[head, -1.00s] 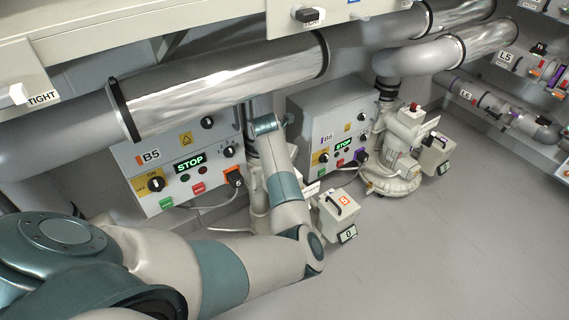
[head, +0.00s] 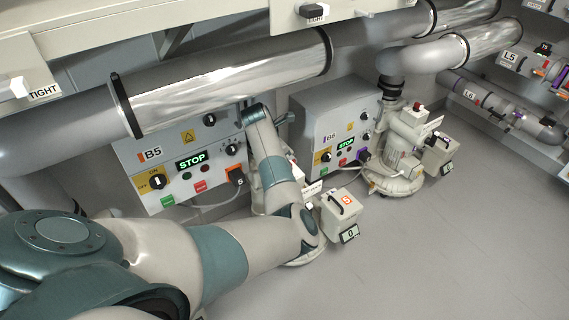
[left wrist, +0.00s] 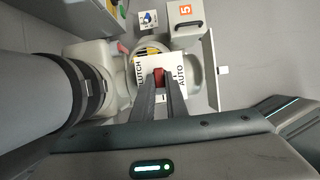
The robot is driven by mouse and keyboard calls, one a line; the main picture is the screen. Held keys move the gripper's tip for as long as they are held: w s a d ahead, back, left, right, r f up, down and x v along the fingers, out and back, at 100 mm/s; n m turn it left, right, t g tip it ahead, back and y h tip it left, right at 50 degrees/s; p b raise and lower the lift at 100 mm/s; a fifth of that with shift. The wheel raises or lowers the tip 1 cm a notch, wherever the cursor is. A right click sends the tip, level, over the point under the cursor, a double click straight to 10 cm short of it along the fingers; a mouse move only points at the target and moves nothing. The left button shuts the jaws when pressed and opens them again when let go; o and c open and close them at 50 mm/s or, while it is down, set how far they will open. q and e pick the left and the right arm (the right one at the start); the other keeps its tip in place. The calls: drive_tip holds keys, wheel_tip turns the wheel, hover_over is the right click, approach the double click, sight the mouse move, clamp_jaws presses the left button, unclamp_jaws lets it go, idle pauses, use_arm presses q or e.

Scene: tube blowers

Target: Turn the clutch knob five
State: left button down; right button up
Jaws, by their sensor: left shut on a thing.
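In the left wrist view a red clutch knob (left wrist: 159,74) stands on a white plate (left wrist: 181,66) lettered CLUTCH and AUTO. My left gripper (left wrist: 160,84) is shut on this knob, one finger on each side, and its fingers partly cover it and the plate. In the head view my left arm reaches to blower five, beside the B5 control box (head: 150,178). The knob and my left fingertips are hidden there behind the arm. My right gripper is in neither view.
A box marked 5 (head: 340,209) with a handle stands by the arm, with a counter reading 0 (head: 350,233). The B5 display (head: 191,162) reads STOP. A large grey pipe (head: 60,125) runs overhead. The B6 blower (head: 397,180) stands to the right. The floor at right is clear.

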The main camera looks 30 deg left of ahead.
use_arm(q)
drive_tip(key=c, duration=1.8)
unclamp_jaws()
drive_tip(key=shift+o, duration=0.2)
drive_tip(key=shift+r, duration=0.1)
drive_tip(key=shift+s+a+r, duration=0.1)
drive_tip(key=shift+s+r, duration=0.05)
drive_tip(key=shift+r, duration=0.35)
drive_tip(key=v, duration=0.3)
drive_tip(key=shift+s+r, duration=0.15)
drive_tip(key=shift+r, duration=0.2)
drive_tip(key=s+a, duration=0.4)
drive_tip(key=s, duration=0.7)
drive_tip(key=shift+a, duration=0.3)
drive_tip(key=shift+s, duration=0.1)
